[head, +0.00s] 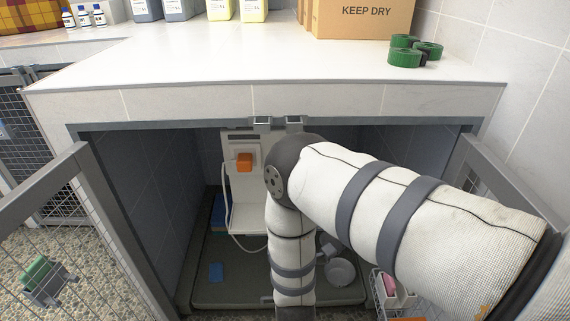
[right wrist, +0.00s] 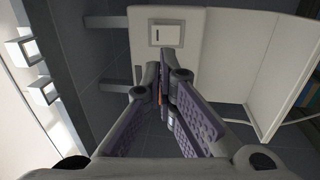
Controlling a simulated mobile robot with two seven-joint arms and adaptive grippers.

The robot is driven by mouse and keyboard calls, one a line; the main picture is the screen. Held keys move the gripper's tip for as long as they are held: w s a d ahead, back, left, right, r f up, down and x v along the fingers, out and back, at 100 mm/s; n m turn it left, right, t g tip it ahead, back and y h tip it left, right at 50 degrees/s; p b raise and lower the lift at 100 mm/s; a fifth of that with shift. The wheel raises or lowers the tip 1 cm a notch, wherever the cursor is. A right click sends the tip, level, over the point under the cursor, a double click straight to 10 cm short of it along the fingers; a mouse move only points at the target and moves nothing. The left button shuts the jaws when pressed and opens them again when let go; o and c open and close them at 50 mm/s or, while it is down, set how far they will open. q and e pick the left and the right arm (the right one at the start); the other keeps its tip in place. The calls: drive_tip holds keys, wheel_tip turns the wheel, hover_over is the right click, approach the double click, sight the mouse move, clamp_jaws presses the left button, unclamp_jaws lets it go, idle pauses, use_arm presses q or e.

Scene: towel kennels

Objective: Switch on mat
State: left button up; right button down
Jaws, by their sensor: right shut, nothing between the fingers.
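Inside the open kennel, a white unit (head: 245,195) stands against the back, with an orange switch-like block (head: 245,162) on its front. A white cable (head: 228,225) runs down from it towards a dark grey mat or tray (head: 205,295) on the kennel floor. My right arm reaches in from the right and hides its own gripper in the head view. In the right wrist view my right gripper (right wrist: 162,75) is shut and empty, in front of a pale panel with a small framed plate (right wrist: 165,33). A sliver of orange shows between the finger links. My left gripper is out of view.
The counter (head: 200,60) overhangs the kennel, with two metal brackets (head: 262,121) on its front frame. Mesh doors stand open at left (head: 85,215) and right. A grey bowl (head: 340,271), a blue piece (head: 216,272) and a wire basket (head: 380,290) are low down.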

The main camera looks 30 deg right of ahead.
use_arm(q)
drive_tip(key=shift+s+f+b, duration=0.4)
use_arm(e)
drive_tip(key=x, duration=1.3)
drive_tip(key=shift+w, duration=0.35)
drive_tip(key=shift+d+r, duration=0.1)
drive_tip(key=shift+d, duration=0.05)
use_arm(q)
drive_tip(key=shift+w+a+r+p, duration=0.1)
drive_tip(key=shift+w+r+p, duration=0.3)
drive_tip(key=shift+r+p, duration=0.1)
use_arm(e)
drive_tip(key=shift+w+d+r+g+y, duration=0.2)
drive_tip(key=shift+w+r+g+y, duration=0.15)
drive_tip(key=shift+r+g, duration=0.2)
